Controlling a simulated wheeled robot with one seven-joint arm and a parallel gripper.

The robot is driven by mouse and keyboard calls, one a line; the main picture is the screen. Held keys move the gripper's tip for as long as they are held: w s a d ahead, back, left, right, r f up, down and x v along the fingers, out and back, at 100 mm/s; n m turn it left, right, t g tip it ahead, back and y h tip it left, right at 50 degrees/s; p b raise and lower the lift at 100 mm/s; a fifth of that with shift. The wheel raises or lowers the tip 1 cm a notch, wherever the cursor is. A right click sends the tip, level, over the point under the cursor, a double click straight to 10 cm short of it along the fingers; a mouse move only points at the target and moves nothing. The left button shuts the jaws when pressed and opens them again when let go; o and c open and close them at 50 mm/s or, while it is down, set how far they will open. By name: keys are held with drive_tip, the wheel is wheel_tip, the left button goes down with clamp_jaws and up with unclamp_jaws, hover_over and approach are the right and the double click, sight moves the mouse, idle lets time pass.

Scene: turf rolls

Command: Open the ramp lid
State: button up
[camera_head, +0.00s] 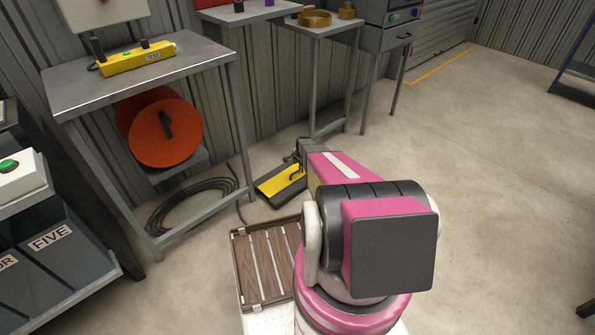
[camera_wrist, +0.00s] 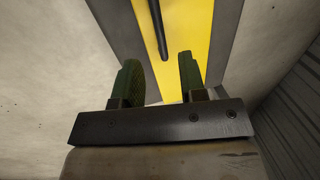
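The ramp lid (camera_head: 279,181) is a yellow panel on a dark low box on the floor, and it looks shut. A black bar handle (camera_head: 295,174) shows on its right part. My gripper (camera_head: 298,158) is above the lid, close to the handle and partly hidden by my arm in the head view. In the wrist view, my gripper (camera_wrist: 160,65) has two green-padded fingers spread apart. The handle (camera_wrist: 158,28) lines up with the gap between them, with the yellow lid (camera_wrist: 185,35) behind. I cannot tell how far the fingertips are from the handle.
A metal table (camera_head: 130,80) with a yellow control box (camera_head: 137,58) stands at left, with an orange reel (camera_head: 165,135) below. A black cable (camera_head: 195,205) lies coiled on the floor. A corrugated wall (camera_wrist: 295,110) is close at right in the wrist view.

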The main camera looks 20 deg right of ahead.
sight(293, 171)
drive_tip(key=f, duration=0.3)
drive_tip(key=w+f, duration=0.1)
drive_tip(key=f, duration=0.1)
drive_tip(key=shift+a+f, duration=0.25)
drive_tip(key=shift+f, duration=0.1)
clamp_jaws()
drive_tip(key=shift+w+r, duration=0.1)
